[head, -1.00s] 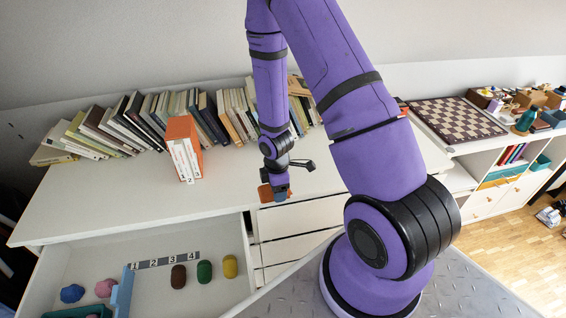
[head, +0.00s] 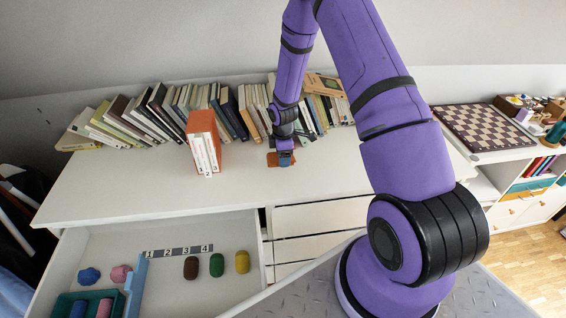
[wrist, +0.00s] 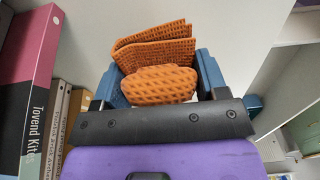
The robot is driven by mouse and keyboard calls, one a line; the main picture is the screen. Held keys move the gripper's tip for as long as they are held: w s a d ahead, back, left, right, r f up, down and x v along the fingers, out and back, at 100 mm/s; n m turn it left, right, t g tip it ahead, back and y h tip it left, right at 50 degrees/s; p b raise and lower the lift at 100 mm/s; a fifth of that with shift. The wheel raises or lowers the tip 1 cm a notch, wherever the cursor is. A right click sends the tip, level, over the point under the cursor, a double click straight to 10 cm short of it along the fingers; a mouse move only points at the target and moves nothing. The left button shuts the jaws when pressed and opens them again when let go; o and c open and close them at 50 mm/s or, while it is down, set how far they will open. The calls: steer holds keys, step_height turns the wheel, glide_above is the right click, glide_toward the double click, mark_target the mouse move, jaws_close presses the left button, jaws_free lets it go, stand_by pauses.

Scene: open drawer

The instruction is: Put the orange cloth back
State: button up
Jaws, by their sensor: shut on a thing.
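The orange cloth (wrist: 160,85) has a waffle texture and is folded. My gripper (wrist: 158,78) is shut on it, with the cloth between the two blue fingers in the wrist view. In the head view, the orange cloth (head: 274,160) and my gripper (head: 284,158) are over the white desktop (head: 120,195), in front of the books. I cannot tell whether the cloth touches the desktop. The open drawer (head: 100,238) at the lower left has a strip numbered 1 to 4 (head: 178,251). Brown (head: 191,267), green (head: 217,265) and yellow (head: 243,262) rolls lie in front of the strip.
A blue divider (head: 136,285) stands in the drawer. Left of it are a blue bundle (head: 89,276), a pink bundle (head: 121,273) and a teal bin (head: 62,304) holding rolls. An orange-and-white book group (head: 204,145) stands on the desktop. Leaning books (head: 160,108) line the back.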

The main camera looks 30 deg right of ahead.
steer(key=shift+f, duration=1.75)
steer(key=shift+f, duration=0.1)
steer(key=o, duration=0.9)
step_height(320, 180, up, 12)
steer(key=shift+r, duration=0.25)
steer(key=s+a+r+m+t, duration=0.1)
steer(key=s+a+r+m, duration=0.15)
steer(key=r, duration=0.65)
steer(key=s+a+r+m+t+h, duration=0.15)
steer(key=s+r, duration=0.25)
steer(key=r, duration=0.5)
steer(key=s+a+r+m+y, duration=0.15)
steer(key=s+r, duration=0.25)
steer(key=r, duration=0.5)
steer(key=s+a+r+m+t, duration=0.1)
steer(key=s+r+m, duration=0.3)
steer(key=s, duration=0.7)
steer(key=s+a+r+m+t, duration=0.1)
steer(key=s+a+r+m, duration=0.1)
steer(key=s+r+m, duration=0.2)
steer(key=s+r, duration=0.3)
steer(key=s, duration=0.4)
steer(key=shift+a+r+t, duration=0.15)
steer(key=shift+a+t, duration=0.2)
steer(key=shift+a, duration=0.05)
